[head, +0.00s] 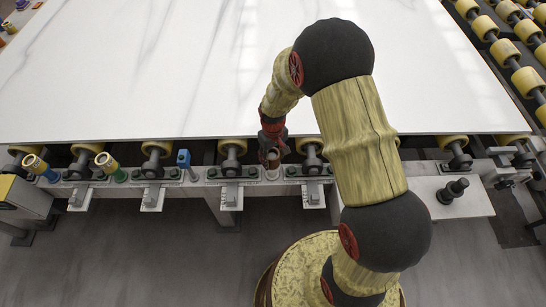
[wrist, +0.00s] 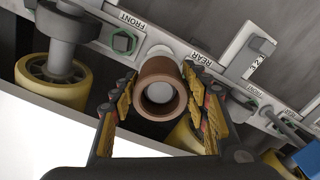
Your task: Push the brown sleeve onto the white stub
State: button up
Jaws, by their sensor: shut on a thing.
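The brown sleeve (wrist: 147,92) is a short open tube between my two fingers in the wrist view. My gripper (wrist: 160,95) is shut on it, one finger on each side. In the head view my gripper (head: 271,146) is at the slab's front edge, with the sleeve (head: 273,155) below it. The white stub (wrist: 160,50) shows just beyond the sleeve's upper rim, and a pale round face shows through the bore. In the head view the stub (head: 272,174) shows below the sleeve on the rail. I cannot tell how far the sleeve is over the stub.
A bare blue stub (head: 184,159) stands nearer. Rollers (wrist: 55,80), bolts and labelled brackets flank the white stub. The white slab (head: 130,70) lies behind; a black knob (head: 453,190) is at right.

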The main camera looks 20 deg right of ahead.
jog(key=shift+f, duration=0.3)
jog(key=o, duration=1.3)
notch_tip(320, 180, up, 12)
